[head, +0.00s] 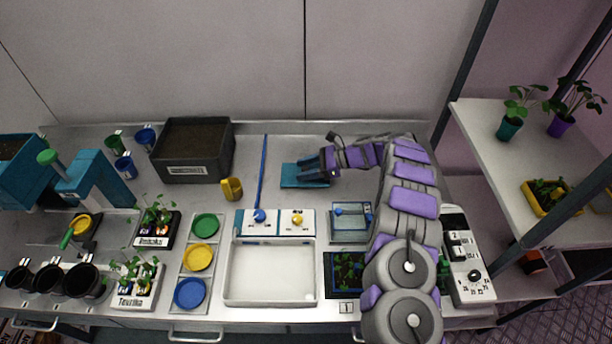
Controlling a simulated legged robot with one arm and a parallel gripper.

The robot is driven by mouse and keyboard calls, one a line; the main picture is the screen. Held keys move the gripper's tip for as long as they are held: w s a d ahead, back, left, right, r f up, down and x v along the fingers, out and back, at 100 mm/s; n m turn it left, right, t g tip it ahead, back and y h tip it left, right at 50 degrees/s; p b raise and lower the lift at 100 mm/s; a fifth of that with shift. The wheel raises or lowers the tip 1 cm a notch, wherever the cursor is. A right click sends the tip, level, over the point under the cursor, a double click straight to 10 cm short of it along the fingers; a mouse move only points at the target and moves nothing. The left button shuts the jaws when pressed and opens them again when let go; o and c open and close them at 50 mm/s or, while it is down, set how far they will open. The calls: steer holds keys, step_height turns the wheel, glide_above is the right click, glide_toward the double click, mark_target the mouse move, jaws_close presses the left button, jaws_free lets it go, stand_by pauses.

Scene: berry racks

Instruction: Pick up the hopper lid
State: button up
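A flat teal plate (290,183), which looks like the hopper lid, lies on the steel bench near the back, right of centre. My gripper (314,172) is at the plate's right part, over or against it, and hides some of it. The fingers are dark and small here, so I cannot tell whether they are open, shut or touching the plate. The teal machine (98,182) at the left has a green-topped knob; I cannot tell whether it is the hopper.
A dark soil box (193,150) and a yellow scoop (232,188) stand left of the plate. A white tray (232,285) and a small clear-sided box (351,238) are in front. My arm covers the right of the bench. A plant shelf (490,135) stands at the right.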

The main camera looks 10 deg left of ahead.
steer(key=shift+a, duration=0.25)
steer(key=c, duration=0.5)
steer(key=shift+d, duration=0.25)
jaws_close()
steer(key=shift+a, duration=0.1)
